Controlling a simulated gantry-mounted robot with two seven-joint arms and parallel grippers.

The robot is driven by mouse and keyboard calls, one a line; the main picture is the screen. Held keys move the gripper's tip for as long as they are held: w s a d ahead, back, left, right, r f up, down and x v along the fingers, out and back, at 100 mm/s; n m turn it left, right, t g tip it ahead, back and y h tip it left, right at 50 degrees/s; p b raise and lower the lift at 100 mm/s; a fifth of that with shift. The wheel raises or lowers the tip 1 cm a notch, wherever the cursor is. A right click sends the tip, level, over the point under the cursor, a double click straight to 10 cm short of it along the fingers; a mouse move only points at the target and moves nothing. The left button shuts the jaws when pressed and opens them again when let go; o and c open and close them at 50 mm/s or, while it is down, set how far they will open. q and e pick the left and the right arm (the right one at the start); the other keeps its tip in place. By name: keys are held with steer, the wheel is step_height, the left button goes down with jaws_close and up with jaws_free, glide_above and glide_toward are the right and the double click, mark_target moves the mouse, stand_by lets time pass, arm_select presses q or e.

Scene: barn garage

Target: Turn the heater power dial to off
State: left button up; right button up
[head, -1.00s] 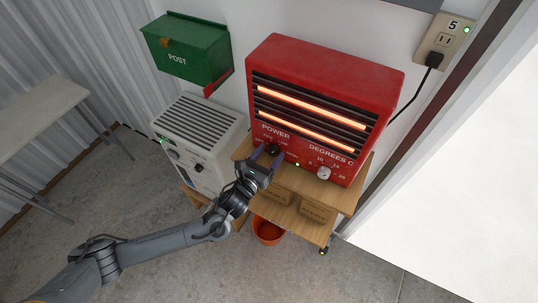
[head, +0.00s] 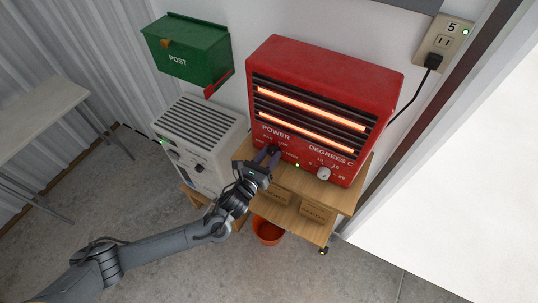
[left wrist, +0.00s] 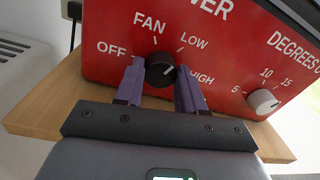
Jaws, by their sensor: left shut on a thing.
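The red heater (head: 325,70) stands on a wooden cart, its bars glowing orange. Its black power dial (left wrist: 160,69) sits under the word POWER, ringed by OFF, FAN, LOW and HIGH labels. The white mark on the dial points right, toward HIGH. My left gripper (head: 269,158) reaches the dial from the front. In the left wrist view its two purple fingers (left wrist: 160,80) stand on either side of the dial, shut on it. The dial is mostly hidden in the head view. My right gripper is not in view.
The white temperature knob (head: 323,173) is right of the power dial, with a small green light (head: 297,165) between them. A white unit (head: 195,140) stands left of the wooden cart (head: 345,200). A green post box (head: 190,45) hangs above. An orange pot (head: 268,232) is below.

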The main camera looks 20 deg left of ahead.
arm_select(q)
steer(key=n+p, duration=0.1)
steer(key=n, duration=0.4)
steer(key=shift+t, duration=0.3)
steer(key=n+p, duration=0.1)
steer(key=n, duration=0.5)
steer(key=shift+p, duration=0.3)
steer(key=n, duration=0.3)
steer(key=shift+n+y+p, duration=0.3)
steer(key=shift+n+y, duration=0.1)
steer(key=n, duration=0.3)
steer(key=shift+d+f+n, duration=0.1)
steer(key=shift+n, duration=0.3)
steer(key=n+p, duration=0.1)
steer(key=n, duration=0.3)
steer(key=shift+n+y, duration=0.3)
steer(key=shift+n, duration=0.1)
steer(key=o, duration=1)
steer(key=shift+o, duration=0.2)
